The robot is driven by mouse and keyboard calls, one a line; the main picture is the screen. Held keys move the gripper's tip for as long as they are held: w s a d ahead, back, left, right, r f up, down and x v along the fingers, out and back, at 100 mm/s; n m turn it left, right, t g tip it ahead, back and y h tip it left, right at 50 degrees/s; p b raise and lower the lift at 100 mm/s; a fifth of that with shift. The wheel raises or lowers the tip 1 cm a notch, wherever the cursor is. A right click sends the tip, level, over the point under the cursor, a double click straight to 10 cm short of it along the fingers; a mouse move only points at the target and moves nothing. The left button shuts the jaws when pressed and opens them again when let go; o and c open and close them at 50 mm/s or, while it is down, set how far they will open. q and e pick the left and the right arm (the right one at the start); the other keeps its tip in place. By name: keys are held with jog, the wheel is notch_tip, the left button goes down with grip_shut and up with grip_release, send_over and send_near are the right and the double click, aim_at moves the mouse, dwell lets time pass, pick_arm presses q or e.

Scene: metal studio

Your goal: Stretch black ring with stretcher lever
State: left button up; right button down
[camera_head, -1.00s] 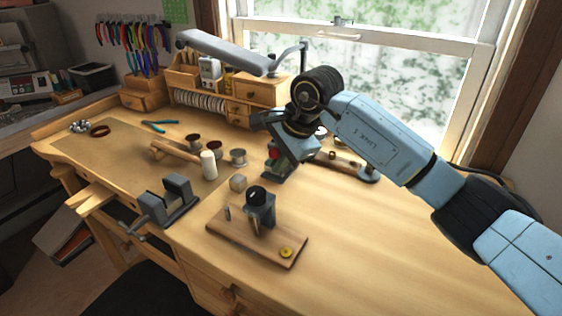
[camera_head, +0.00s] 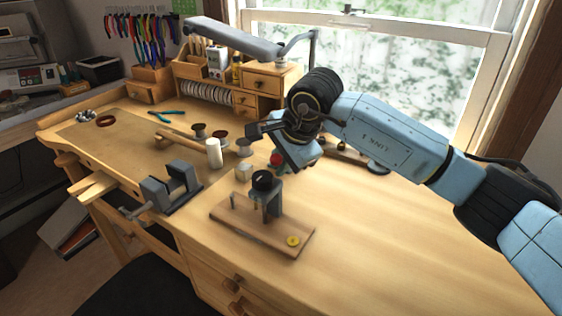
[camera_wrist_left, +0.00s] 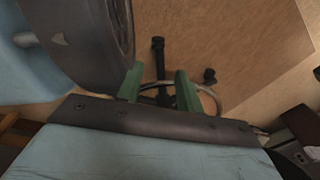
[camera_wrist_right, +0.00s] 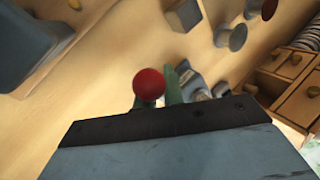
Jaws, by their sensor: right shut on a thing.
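My right gripper (camera_wrist_right: 155,95) is shut at a round red knob (camera_wrist_right: 148,84), apparently the stretcher lever's end; the rest of the lever is hidden. In the head view the red knob (camera_head: 276,159) shows just below my right gripper, behind a wooden board (camera_head: 240,232). The board carries a grey post with a round black top (camera_head: 262,179) and a yellow disc (camera_head: 293,241). I cannot tell whether the black ring is that top. My left gripper (camera_wrist_left: 158,88) is open and empty, outside the head view; a round chair base shows beyond its green fingers.
A grey vise (camera_head: 172,190) sits at the front edge. A white cylinder (camera_head: 214,152), a pale cube (camera_head: 242,172) and several spools stand left of my right gripper. A reddish-brown ring (camera_head: 106,120) lies farther left. The bench right of the board is clear.

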jog(key=c, duration=1.5)
grip_release()
jog(key=shift+s+a+f, duration=0.1)
jog(key=shift+a+f, duration=0.05)
jog(key=shift+f, duration=0.05)
pick_arm(q)
jog(key=shift+s, duration=0.35)
pick_arm(e)
jog(key=shift+o, duration=0.2)
jog(key=shift+r, duration=0.1)
jog(key=shift+d+r, duration=0.25)
jog(key=shift+r, duration=0.3)
pick_arm(q)
jog(key=shift+s+d+r+p, duration=0.2)
jog(key=shift+d+r+p, duration=0.15)
jog(key=shift+d+p, duration=0.15)
pick_arm(e)
jog(key=v, duration=1.2)
jog(key=shift+s, duration=0.2)
jog(key=shift+r, duration=0.1)
